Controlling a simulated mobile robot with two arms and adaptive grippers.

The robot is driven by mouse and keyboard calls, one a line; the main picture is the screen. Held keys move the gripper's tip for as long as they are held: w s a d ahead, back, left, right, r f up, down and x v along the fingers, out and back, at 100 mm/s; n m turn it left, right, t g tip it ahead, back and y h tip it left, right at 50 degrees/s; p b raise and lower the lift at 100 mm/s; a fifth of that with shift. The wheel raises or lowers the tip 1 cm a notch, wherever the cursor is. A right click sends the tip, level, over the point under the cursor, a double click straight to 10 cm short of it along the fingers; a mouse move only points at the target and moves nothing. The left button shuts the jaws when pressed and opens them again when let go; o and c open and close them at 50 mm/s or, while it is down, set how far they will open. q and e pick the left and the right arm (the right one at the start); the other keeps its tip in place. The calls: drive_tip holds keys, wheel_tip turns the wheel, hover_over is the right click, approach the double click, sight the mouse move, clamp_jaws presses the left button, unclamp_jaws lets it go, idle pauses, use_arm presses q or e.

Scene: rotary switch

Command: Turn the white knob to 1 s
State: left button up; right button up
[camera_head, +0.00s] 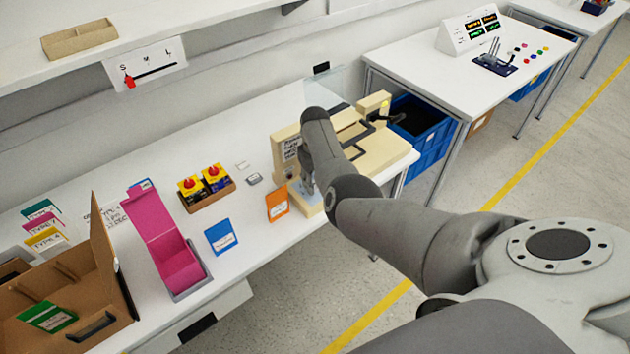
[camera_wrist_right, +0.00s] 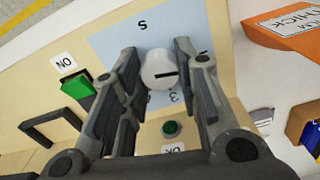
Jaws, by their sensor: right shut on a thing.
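The white knob (camera_wrist_right: 160,70) sits on a light blue dial plate (camera_wrist_right: 118,45) on the beige machine (camera_head: 286,150). A dark line mark on the knob lies nearly horizontal in the right wrist view. An "S" shows above the knob and a "3" below it; other dial marks are hidden by my fingers. My right gripper (camera_wrist_right: 158,66) is shut on the knob, one finger on each side. In the head view my right gripper (camera_head: 308,186) is at the machine's front, mostly hidden behind my arm. My left gripper is not in view.
An orange card (camera_head: 277,203) stands close by. A pink box (camera_head: 165,235) and a cardboard box (camera_head: 70,290) stand further left on the table.

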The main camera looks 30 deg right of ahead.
drive_tip(key=o, duration=1)
drive_tip(key=shift+o, duration=0.2)
drive_tip(key=shift+r, duration=0.2)
wheel_tip(320, 180, up, 12)
drive_tip(key=shift+f, duration=0.15)
